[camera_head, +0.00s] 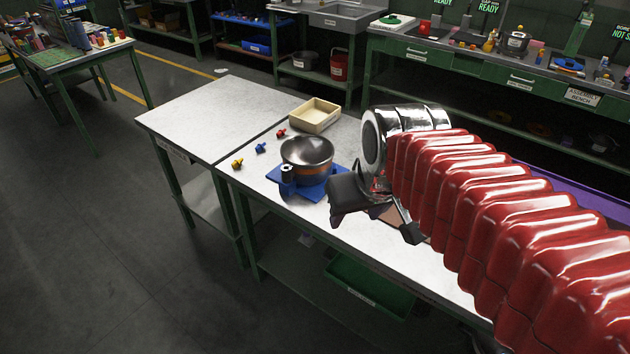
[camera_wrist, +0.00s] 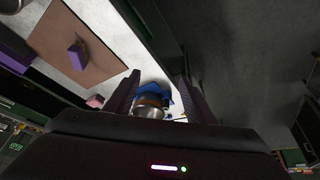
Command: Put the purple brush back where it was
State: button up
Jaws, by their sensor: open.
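A purple, block-like thing (camera_wrist: 77,55), which may be the brush, sits on a brown mat (camera_wrist: 100,70) at the upper left of the wrist view. Its bristles cannot be made out. In the head view my arm hides this spot, and only a sliver of the mat shows. My gripper (camera_head: 374,228) is open and empty above the front part of the table, right of the pot. In the wrist view its two fingers (camera_wrist: 157,78) stand apart, with the purple thing off to their left.
A dark metal pot (camera_head: 307,152) stands on a blue base (camera_head: 327,187) left of my gripper. Small yellow, blue and red pieces (camera_head: 261,148) lie left of it. A cream tray (camera_head: 315,116) is at the back. The table's left part (camera_head: 205,115) is clear.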

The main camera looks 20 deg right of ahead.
jog(key=s+a+f, duration=0.1)
jog(key=s+a, duration=0.2)
jog(key=s, duration=0.2)
jog(key=shift+s+a+f+t, duration=0.3)
jog(key=shift+f+t, duration=0.05)
jog(key=shift+t, duration=0.05)
dwell(0.9)
